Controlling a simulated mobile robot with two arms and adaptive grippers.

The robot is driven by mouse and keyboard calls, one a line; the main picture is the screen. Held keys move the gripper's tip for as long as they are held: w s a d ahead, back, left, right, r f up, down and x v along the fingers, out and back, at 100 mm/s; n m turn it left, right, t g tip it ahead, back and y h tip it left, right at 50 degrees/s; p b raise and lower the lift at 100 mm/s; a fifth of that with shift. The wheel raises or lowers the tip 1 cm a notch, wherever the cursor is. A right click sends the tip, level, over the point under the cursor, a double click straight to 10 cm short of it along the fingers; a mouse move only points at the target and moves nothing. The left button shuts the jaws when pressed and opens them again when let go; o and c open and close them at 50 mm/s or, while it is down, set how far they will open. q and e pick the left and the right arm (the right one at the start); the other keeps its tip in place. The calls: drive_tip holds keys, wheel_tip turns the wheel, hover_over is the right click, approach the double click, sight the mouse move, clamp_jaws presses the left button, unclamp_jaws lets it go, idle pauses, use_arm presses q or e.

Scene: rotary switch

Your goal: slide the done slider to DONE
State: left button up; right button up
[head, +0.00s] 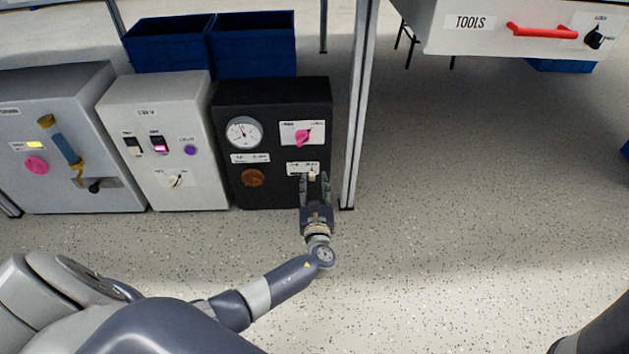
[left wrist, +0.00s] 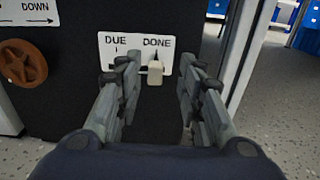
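The done slider is a small pale knob (left wrist: 155,72) on a white plate (left wrist: 110,42) marked DUE at left and DONE at right. The knob stands under DONE, at the right end. In the head view the slider plate (head: 294,168) is low on the front of a black box, partly hidden by my gripper. My left gripper (head: 314,182) is in front of it. In the left wrist view its two fingers are apart, one on each side of the knob, with gaps visible. I cannot tell how deep they reach. My right gripper is not in view.
The black box (head: 270,110) also bears a round gauge (head: 244,133), a pink knob (head: 303,137) and a brown handwheel (head: 253,178). A metal post (head: 357,110) stands close to its right. Grey panels (head: 180,100) stand at left. Floor to the right is clear.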

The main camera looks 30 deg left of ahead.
use_arm(q)
drive_tip(key=v, duration=0.5)
drive_tip(key=shift+s+d, duration=0.25)
